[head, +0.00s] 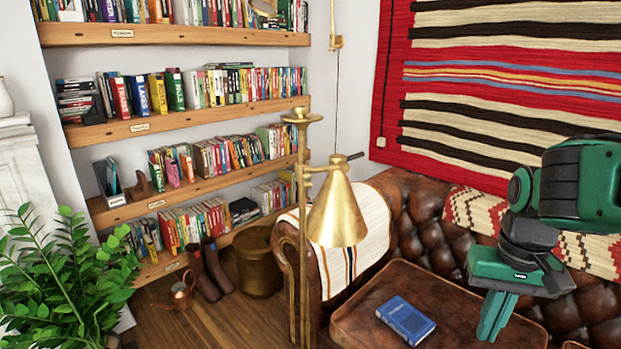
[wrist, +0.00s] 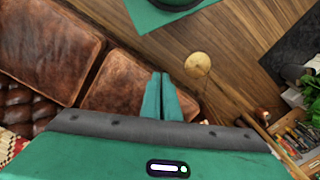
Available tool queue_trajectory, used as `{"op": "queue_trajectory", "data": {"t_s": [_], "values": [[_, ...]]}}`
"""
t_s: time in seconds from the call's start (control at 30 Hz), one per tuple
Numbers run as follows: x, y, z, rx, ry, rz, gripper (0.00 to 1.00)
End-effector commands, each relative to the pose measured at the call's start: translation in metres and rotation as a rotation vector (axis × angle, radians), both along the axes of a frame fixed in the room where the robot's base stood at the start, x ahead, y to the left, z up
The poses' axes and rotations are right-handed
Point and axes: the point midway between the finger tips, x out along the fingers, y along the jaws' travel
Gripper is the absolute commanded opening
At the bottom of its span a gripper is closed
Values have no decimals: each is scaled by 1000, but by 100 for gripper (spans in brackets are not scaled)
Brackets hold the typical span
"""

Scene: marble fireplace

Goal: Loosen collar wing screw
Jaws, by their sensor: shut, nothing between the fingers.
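A brass floor lamp stands left of the sofa, with a cone shade (head: 337,215) on a short side arm. The arm joins the pole at a collar (head: 304,172) below the flat top cap. A small dark knob (head: 355,156) sticks out beyond the shade's top; I cannot tell whether it is the wing screw. My green gripper (head: 490,335) is over the sofa seat, well right of the lamp, fingers shut and empty, pointing down. In the wrist view my gripper (wrist: 160,76) shows shut, with a round brass disc (wrist: 198,64), seemingly part of the lamp, to its right.
A brown leather sofa (head: 385,320) with a blue book (head: 406,320) on its seat lies below and beside my arm. Bookshelves (head: 190,120) stand behind the lamp. A leafy plant (head: 65,265) is at left. The space between my gripper and the shade looks open.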

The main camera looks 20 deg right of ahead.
Motion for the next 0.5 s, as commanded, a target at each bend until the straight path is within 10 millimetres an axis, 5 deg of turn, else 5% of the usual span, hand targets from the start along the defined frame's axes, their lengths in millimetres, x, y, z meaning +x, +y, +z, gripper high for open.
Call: {"op": "queue_trajectory", "data": {"t_s": [0.17, 0.3, 0.5], "values": [[66, 6, 37, 23, -106, 53, 0], [142, 22, 85, 66, -227, 136, 0], [228, 52, 153, 145, -370, 282, 0]]}}
